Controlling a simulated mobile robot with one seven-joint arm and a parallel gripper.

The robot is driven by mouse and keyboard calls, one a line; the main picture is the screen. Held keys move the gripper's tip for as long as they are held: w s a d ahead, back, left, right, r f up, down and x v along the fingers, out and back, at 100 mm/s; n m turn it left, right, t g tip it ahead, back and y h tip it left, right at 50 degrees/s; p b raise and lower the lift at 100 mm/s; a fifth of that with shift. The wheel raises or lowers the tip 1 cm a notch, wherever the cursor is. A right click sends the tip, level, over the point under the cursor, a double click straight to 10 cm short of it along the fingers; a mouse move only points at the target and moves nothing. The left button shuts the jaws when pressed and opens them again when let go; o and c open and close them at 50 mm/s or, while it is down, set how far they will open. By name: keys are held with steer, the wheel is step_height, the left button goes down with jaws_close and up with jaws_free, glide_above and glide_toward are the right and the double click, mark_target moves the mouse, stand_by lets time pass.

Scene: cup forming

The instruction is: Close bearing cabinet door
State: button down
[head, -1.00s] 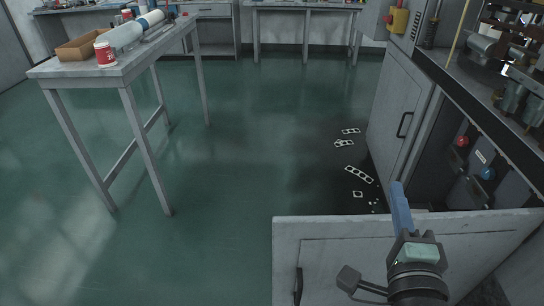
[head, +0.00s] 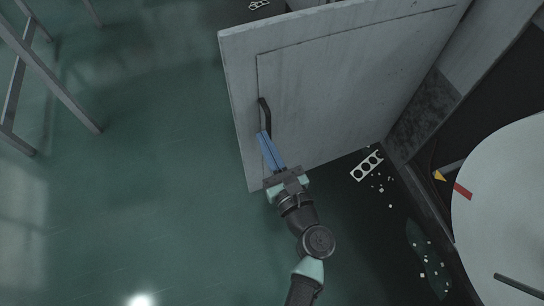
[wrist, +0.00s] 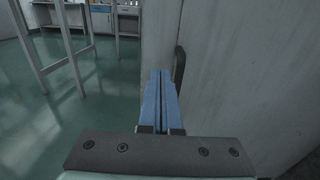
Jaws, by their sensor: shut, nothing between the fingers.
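The cabinet door (head: 345,85) is a large grey panel standing open, its handle face towards me, with dark cabinet space beyond it at the right. Its black bar handle (head: 265,115) is near the free left edge; it also shows in the wrist view (wrist: 179,66). My gripper (head: 264,136) has its long blue fingers together and empty. The fingertips are at the lower end of the handle in the head view. In the wrist view the fingers (wrist: 160,74) point along the door face, just left of the handle. I cannot tell whether they touch the door or handle.
White perforated strips (head: 367,165) and small scraps lie on the green floor by the cabinet. A large pale disc (head: 505,215) with a red mark fills the lower right. Table legs (head: 60,90) stand at the left. The floor left of the door is clear.

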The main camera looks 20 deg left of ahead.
mark_target(248, 107)
steer(key=b+x, duration=0.1)
steer(key=x, duration=0.6)
steer(key=shift+w+a, duration=0.2)
